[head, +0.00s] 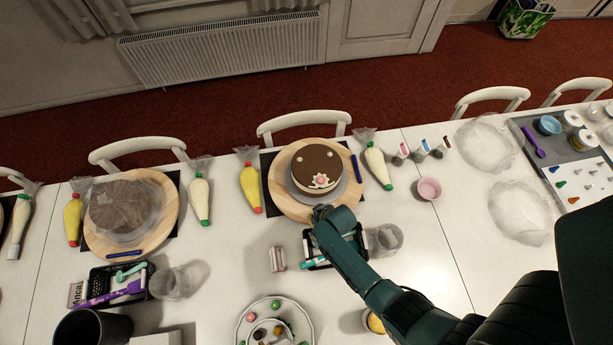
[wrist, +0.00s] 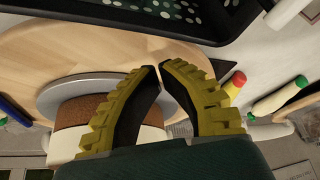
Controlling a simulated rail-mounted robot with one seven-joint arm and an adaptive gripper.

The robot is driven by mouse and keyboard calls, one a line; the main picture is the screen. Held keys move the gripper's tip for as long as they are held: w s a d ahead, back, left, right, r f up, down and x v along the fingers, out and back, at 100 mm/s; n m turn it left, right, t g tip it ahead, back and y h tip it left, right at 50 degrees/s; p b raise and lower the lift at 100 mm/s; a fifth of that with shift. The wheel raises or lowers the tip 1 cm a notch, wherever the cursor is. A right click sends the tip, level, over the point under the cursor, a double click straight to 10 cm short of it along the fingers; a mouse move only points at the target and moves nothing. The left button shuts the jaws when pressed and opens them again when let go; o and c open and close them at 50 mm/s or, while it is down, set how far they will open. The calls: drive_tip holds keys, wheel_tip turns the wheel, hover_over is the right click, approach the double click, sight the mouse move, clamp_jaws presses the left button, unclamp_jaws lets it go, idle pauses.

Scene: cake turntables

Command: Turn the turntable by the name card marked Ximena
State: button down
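The middle turntable has a round light-wood top (head: 284,195), which also fills the upper left of the wrist view (wrist: 60,48). A brown cake (head: 318,165) stands on it on a grey disc (wrist: 80,92). A small card (head: 278,258) stands in front of this turntable, its writing unreadable here. The left turntable (head: 165,222) has a card reading "Anca" (head: 76,293) in front. My gripper (head: 318,212) is over the front edge of the middle turntable; contact cannot be told. In the wrist view its yellow-backed fingers (wrist: 160,68) have tips almost together, with nothing held.
A black tray (head: 318,262) and a clear cup (head: 386,238) stand near my arm. Piping bags (head: 250,188) (head: 377,165) flank the middle turntable, and a blue pen (head: 356,167) lies at its right. A plate of sweets (head: 262,310) is at the front.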

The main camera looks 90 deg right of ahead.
wheel_tip(320, 180, up, 6)
drive_tip(key=p, duration=0.5)
drive_tip(key=shift+p, duration=0.3)
